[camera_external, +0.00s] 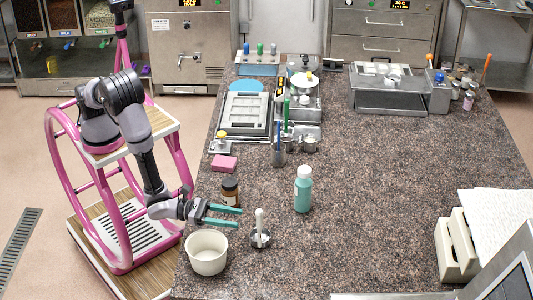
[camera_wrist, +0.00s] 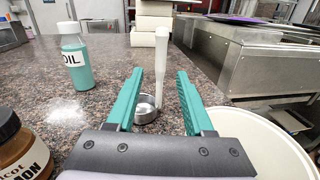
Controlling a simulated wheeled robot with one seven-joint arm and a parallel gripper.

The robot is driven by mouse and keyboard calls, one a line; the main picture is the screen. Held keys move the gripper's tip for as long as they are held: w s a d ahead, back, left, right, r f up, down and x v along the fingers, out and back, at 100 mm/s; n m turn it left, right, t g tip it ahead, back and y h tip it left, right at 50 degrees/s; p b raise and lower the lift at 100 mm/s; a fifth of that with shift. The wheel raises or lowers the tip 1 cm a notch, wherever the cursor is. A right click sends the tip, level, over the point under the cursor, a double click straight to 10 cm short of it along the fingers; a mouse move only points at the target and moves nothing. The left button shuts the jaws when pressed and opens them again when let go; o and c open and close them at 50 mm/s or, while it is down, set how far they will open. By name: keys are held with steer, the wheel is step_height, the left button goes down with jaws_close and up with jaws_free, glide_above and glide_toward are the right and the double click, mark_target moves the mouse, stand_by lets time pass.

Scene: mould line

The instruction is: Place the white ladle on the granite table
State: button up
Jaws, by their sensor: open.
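The white ladle (camera_external: 259,224) stands upright on the granite table (camera_external: 350,210), its metal bowl at the bottom and its white handle up. In the wrist view, its handle (camera_wrist: 161,60) shows in the gap between the two green fingers, a little nearer the right one, with the bowl low between them. My gripper (camera_external: 239,216) is open and empty, reaching in low over the table's left edge. In the external view its fingertips stop just short of the ladle. It also shows in the wrist view (camera_wrist: 160,74).
A white bowl (camera_external: 207,262) stands close below my gripper in the external view, and a brown jar (camera_external: 230,192) close above it. A teal oil bottle (camera_external: 303,195) stands farther right. The table's middle right is clear; white blocks (camera_external: 455,245) stand at the lower right.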

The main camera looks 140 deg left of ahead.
steer(key=s+a+r+n+g+y, duration=0.2)
steer(key=s+a+r+n+g, duration=0.2)
steer(key=s+r+n+g, duration=0.5)
steer(key=s+a+r+n+g+y, duration=0.2)
steer(key=s+a+r+n, duration=0.3)
steer(key=s+r, duration=0.5)
steer(key=s+d+r+n+h, duration=0.4)
steer(key=s, duration=0.3)
steer(key=s+d+r+n+h, duration=0.3)
steer(key=s+r+n+h, duration=0.1)
steer(key=s, duration=0.4)
steer(key=shift+s+d+n, duration=0.15)
steer(key=shift+d+n, duration=0.15)
steer(key=shift+d, duration=0.1)
steer(key=shift+o, duration=0.6)
steer(key=s+d+r+n+t+h, duration=0.2)
steer(key=s+d+r+t+h, duration=0.1)
steer(key=d, duration=0.4)
steer(key=shift+s+d+r+t+h, duration=0.15)
steer(key=shift+s+d+t+h, duration=0.2)
steer(key=shift+s+h, duration=0.6)
steer(key=shift+y, duration=0.25)
